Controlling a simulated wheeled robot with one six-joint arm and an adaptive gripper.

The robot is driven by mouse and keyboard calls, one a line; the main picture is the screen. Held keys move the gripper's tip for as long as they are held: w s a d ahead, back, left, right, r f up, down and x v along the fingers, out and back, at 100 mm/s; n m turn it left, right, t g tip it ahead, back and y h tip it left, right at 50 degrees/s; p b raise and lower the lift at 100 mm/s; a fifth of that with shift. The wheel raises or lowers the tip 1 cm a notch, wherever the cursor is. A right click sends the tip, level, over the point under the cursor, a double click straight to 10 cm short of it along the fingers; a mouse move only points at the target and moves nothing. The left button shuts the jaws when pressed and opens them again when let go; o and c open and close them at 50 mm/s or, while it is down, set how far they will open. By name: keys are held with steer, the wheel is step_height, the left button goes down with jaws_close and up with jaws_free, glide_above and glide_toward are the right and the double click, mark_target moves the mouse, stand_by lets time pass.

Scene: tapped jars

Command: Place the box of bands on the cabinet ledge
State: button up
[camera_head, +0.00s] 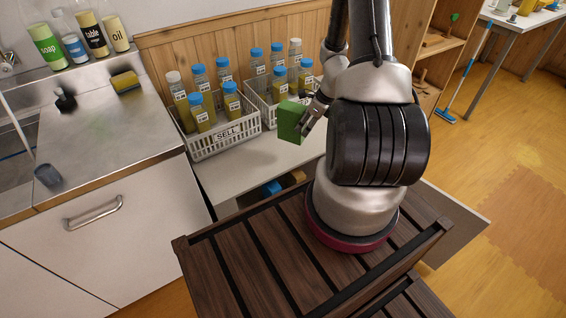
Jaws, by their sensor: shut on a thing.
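My gripper (310,121) is shut on a small green box (291,122), which I take for the box of bands. It holds the box at the front right of the white crates, seemingly above the pale cabinet ledge (236,180). The picture does not clearly show how high the box is or whether it touches anything. No label on the box can be read. My arm hides the right part of the ledge.
A white crate marked SELL (225,137) and a second white crate (263,108) hold several blue- and white-capped bottles. An open drawer below holds a blue thing (271,188). A steel counter (110,120) with a yellow sponge (125,82) is at left. Bare ledge shows before the crates.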

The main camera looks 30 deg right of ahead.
steer(key=shift+m+h, duration=0.3)
steer(key=shift+m, duration=0.5)
steer(key=f, duration=1)
steer(key=shift+s+d, duration=0.15)
steer(key=shift+d, duration=0.05)
steer(key=shift+f, duration=0.1)
steer(key=o, duration=1.2)
steer(key=shift+c, duration=0.2)
